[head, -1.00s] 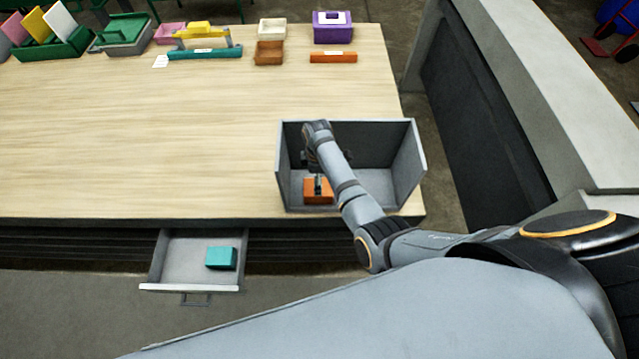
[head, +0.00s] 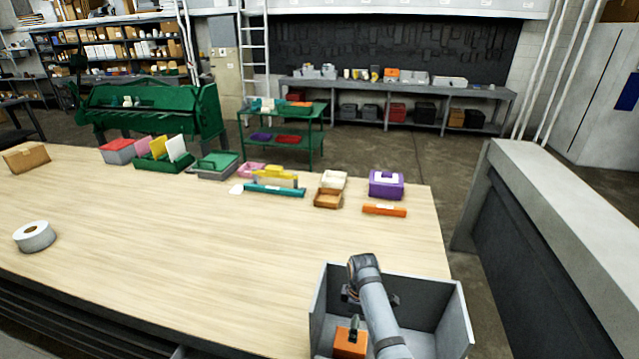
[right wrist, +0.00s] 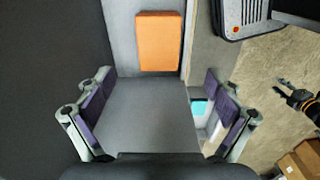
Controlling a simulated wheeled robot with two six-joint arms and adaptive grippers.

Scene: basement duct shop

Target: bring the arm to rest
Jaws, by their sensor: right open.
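My right gripper (head: 355,325) reaches down into an open-fronted grey bin (head: 452,325) at the table's front right corner. In the right wrist view the gripper (right wrist: 160,112) is open, with its two fingers wide apart and nothing between them. An orange block (head: 349,344) lies in the bin near the gripper. In the right wrist view the orange block (right wrist: 159,41) lies on grey surface at the top, clear of the fingers.
A teal block (right wrist: 199,107) shows past the right finger in the right wrist view. On the table (head: 200,270) stand a tape roll (head: 34,237), a purple box (head: 386,184), an orange bar (head: 384,210) and several trays at the back. The table's middle is clear.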

